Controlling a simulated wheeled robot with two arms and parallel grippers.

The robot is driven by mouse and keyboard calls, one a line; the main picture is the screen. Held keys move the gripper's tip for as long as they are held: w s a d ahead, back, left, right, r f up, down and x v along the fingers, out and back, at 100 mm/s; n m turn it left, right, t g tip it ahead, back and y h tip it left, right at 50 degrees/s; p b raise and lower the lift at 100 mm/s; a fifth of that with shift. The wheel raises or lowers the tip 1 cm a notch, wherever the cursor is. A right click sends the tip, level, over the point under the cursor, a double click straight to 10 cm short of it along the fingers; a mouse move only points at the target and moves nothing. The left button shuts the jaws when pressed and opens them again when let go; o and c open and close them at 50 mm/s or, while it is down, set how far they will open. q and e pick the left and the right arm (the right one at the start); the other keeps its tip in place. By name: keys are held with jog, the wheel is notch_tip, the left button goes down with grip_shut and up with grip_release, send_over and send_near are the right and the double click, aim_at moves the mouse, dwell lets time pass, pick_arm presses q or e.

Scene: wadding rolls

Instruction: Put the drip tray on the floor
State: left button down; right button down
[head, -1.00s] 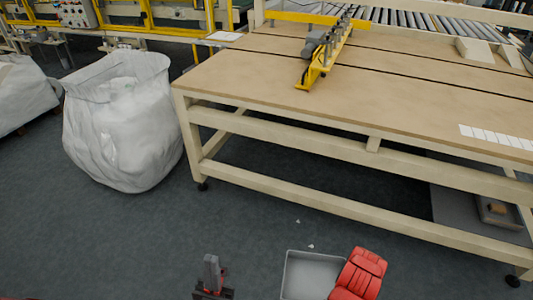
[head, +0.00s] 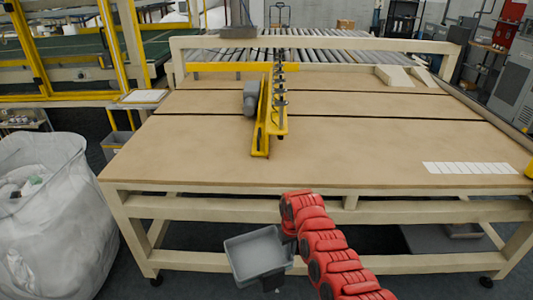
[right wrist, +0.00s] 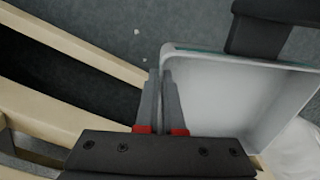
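The drip tray (head: 258,250) is a shallow grey open tray, held in front of the workbench, below its top. In the right wrist view the tray (right wrist: 225,95) shows a pale, empty inside. My right gripper (head: 290,229), at the end of the red arm, is at the tray's right rim. In the right wrist view its fingers (right wrist: 164,95) are close together on the tray's wall. A dark part (head: 272,283) at the tray's lower edge, and a black shape (right wrist: 262,35) over its rim, may be my left gripper; its fingers cannot be made out.
A wooden workbench (head: 190,150) with a yellow fixture (head: 262,125) fills the middle. Its lower rail (head: 195,259) runs behind the tray. A large white bag (head: 55,220) stands on the left. Dark floor (head: 135,283) shows between bag and bench.

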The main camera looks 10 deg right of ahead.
jog(key=w+d+r+m+p, duration=0.1)
jog(key=w+d+r+p, duration=0.1)
jog(key=d+r, duration=0.4)
jog(key=shift+w+r+m, duration=0.3)
jog(key=shift+w+r, duration=0.05)
jog(key=shift+d, duration=0.2)
jog(key=shift+d+r, duration=0.35)
jog(key=shift+r, duration=0.05)
jog(key=shift+d+r+m+p, duration=0.4)
jog(key=shift+d+r, duration=0.1)
jog(key=shift+r, duration=0.3)
